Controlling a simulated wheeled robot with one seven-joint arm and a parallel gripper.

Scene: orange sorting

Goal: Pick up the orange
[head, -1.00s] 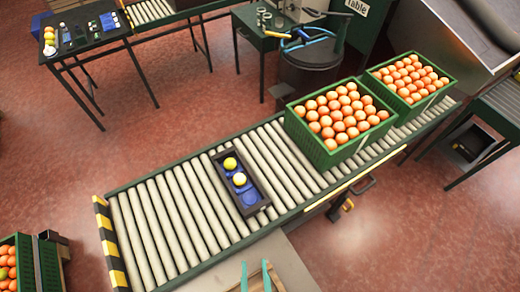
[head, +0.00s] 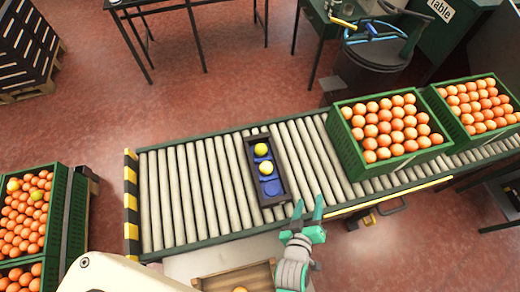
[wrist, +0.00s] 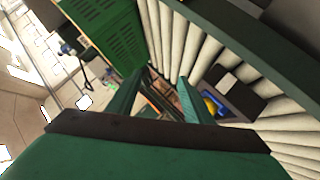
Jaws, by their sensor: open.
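My gripper (head: 308,206) is open and empty, its teal fingers just in front of the conveyor's near edge. Its fingers also show in the wrist view (wrist: 160,85). A single orange fruit (head: 240,290) is partly visible at the bottom edge of the head view, in a wooden box (head: 232,277), left of and nearer than my gripper. Many oranges (head: 388,128) fill a green crate (head: 405,156) on the conveyor. A dark tray (head: 275,199) on the rollers holds two yellow fruits (head: 264,160) and has an empty blue hollow at its near end.
The roller conveyor (head: 180,195) crosses the view, with bare rollers on both sides of the tray. A second green crate (head: 470,133) of oranges stands at the right. More orange crates (head: 58,215) stand at the lower left. A dark drum (head: 375,68) is behind the conveyor.

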